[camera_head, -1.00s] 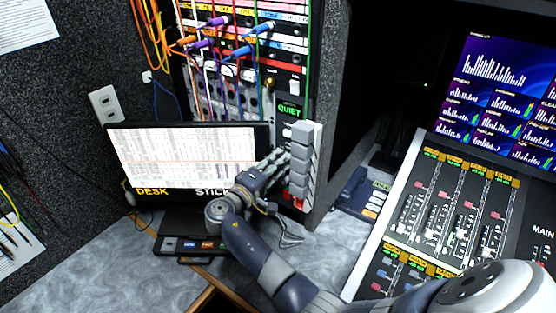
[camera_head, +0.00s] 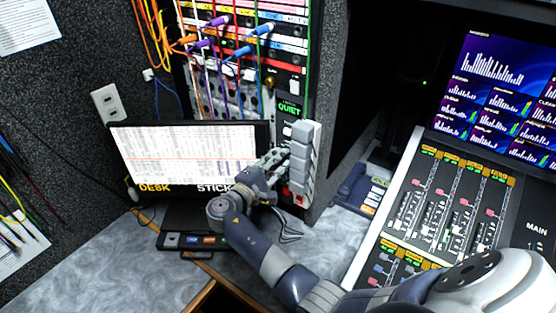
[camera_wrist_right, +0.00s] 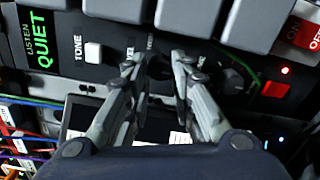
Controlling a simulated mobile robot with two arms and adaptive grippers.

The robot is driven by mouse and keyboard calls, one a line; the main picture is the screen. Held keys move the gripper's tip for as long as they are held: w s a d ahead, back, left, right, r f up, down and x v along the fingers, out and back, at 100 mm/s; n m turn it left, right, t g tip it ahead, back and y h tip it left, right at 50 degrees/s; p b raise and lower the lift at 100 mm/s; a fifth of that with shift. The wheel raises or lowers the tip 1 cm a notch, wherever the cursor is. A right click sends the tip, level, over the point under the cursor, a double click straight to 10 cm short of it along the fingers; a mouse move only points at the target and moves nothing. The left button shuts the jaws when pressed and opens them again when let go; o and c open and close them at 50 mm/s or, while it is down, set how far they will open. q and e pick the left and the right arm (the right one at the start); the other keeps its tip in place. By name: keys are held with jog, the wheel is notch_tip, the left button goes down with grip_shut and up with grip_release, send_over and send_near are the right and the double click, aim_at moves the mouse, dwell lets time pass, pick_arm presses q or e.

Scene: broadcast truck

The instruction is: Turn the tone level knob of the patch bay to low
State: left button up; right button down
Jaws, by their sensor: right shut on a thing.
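The patch bay (camera_head: 245,80) is in the rack at the upper middle of the head view. Its lower panel shows in the wrist view with a green "QUIET" display (camera_wrist_right: 40,45) and a white TONE button (camera_wrist_right: 93,53). The small dark tone level knob (camera_wrist_right: 160,66) is between my right fingertips and mostly hidden by them. My right gripper (camera_wrist_right: 158,64) is shut on it; it also shows in the head view (camera_head: 282,153), reaching in front of the monitor. I cannot read the knob's setting. My left gripper is not in view.
A larger dark knob (camera_wrist_right: 232,78) and a red button (camera_wrist_right: 275,89) sit beside the fingers. A grey block-like unit (camera_head: 303,160) sticks out close to my gripper. Patch cables hang above. A monitor (camera_head: 190,155) stands behind my forearm, and a fader console (camera_head: 440,210) is at right.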

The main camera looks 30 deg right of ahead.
jog(key=shift+d+r, duration=0.1)
jog(key=shift+r, duration=0.05)
jog(key=c, duration=1.8)
grip_release()
jog(key=shift+o, duration=0.7)
jog(key=v, duration=0.7)
jog(key=shift+a, duration=0.2)
